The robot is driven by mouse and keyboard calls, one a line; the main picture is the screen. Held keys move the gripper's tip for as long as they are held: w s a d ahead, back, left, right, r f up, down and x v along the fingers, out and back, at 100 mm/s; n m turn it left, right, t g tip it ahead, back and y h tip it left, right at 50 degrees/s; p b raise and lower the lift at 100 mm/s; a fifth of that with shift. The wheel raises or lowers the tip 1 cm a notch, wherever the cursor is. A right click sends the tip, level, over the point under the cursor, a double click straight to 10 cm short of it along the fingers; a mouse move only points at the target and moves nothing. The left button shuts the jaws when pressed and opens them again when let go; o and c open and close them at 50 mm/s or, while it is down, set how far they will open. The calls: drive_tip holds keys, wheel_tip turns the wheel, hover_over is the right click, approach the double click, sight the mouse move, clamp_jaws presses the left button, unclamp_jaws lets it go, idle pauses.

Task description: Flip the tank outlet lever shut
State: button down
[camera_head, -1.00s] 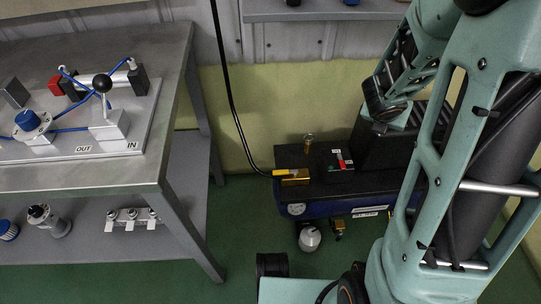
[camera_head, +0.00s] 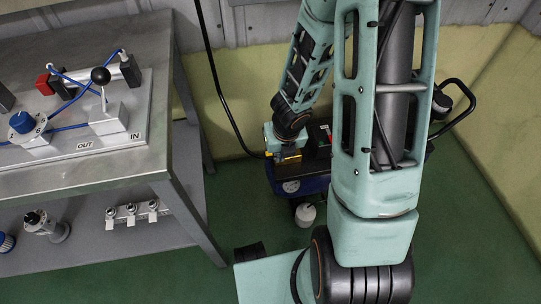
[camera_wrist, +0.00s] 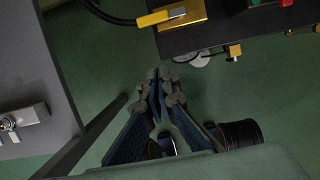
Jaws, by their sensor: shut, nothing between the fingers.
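The tank outlet lever has a yellow handle (camera_wrist: 160,17) on a brass block at the top of the wrist view, at the end of the dark tank top. In the head view the brass and yellow part (camera_head: 288,157) shows just below my wrist, partly covered by it. My gripper (camera_wrist: 160,72) is shut and empty in the wrist view. Its fingertips are below the yellow handle in the picture and apart from it, with green floor behind. The fingers cannot be made out in the head view. The blue tank (camera_head: 298,188) is largely hidden behind my arm.
A metal workbench (camera_head: 150,165) with a pneumatic board (camera_head: 60,150) stands at the left; its lower shelf holds fittings (camera_head: 130,212). A black hose (camera_head: 215,80) runs down to the outlet. Green floor is clear at right.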

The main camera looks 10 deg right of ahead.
drive_tip(key=shift+f, duration=0.1)
drive_tip(key=b+x, duration=0.6)
drive_tip(key=x, duration=0.5)
drive_tip(key=shift+s+b, duration=0.1)
drive_tip(key=shift+b, duration=0.25)
drive_tip(key=shift+w+r+p, duration=0.35)
drive_tip(key=shift+w+p, duration=0.25)
drive_tip(key=shift+w+r+p, duration=0.4)
drive_tip(key=shift+w+p, duration=0.15)
drive_tip(key=shift+w, duration=0.05)
drive_tip(key=shift+w+f+p, duration=0.15)
drive_tip(key=shift+w+p, duration=0.15)
drive_tip(key=shift+w, duration=0.5)
